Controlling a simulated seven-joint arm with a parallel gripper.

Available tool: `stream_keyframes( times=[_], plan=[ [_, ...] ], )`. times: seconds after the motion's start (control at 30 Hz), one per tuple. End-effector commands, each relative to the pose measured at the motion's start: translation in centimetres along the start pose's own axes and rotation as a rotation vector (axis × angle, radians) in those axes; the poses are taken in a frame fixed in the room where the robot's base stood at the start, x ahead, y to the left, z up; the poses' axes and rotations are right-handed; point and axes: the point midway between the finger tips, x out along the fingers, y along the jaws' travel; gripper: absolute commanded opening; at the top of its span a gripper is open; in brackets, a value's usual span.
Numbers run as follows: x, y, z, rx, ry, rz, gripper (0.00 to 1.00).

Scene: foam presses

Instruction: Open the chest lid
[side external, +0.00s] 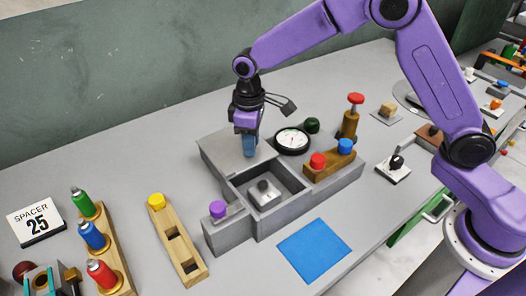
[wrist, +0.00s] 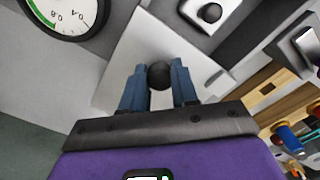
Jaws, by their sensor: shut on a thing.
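The chest (side external: 232,232) is a grey box on the bench, and its front compartment shows open from above. A pale grey block with a dark knob lies inside the compartment; this block (wrist: 197,14) also shows in the wrist view. The chest lid (side external: 219,150) is a flat light grey plate lying level behind the opening; the lid also shows in the wrist view (wrist: 125,62). My gripper (side external: 249,150) points down over the lid. Its blue fingers are shut on the lid's dark round knob (wrist: 159,74). The fingers hide the knob in the side view.
A round gauge (side external: 292,140) stands close to the right of my gripper. A wooden block with red and blue knobs (side external: 330,167) sits at the chest's right. A purple knob (side external: 218,209) rises at its front left corner. A blue mat (side external: 314,251) lies in front.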

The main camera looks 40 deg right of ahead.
Motion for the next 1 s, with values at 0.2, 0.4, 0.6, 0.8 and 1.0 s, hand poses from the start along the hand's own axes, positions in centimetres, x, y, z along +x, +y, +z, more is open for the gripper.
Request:
stream_keyframes(
  times=[0.2,0.4,0.6,0.8,1.0],
  plan=[
    [-0.2,0.9,-1.2,-0.002,0.011,0.0,0.0],
    [-0.2,0.9,-1.2,-0.003,0.012,0.0,0.0],
    [-0.1,0.9,-1.1,-0.002,0.01,0.0,0.54],
    [-0.1,0.9,-1.0,-0.001,0.006,0.0,0.54],
    [-1.2,0.9,-1.1,-0.002,0.009,0.001,0.54]
  ],
)
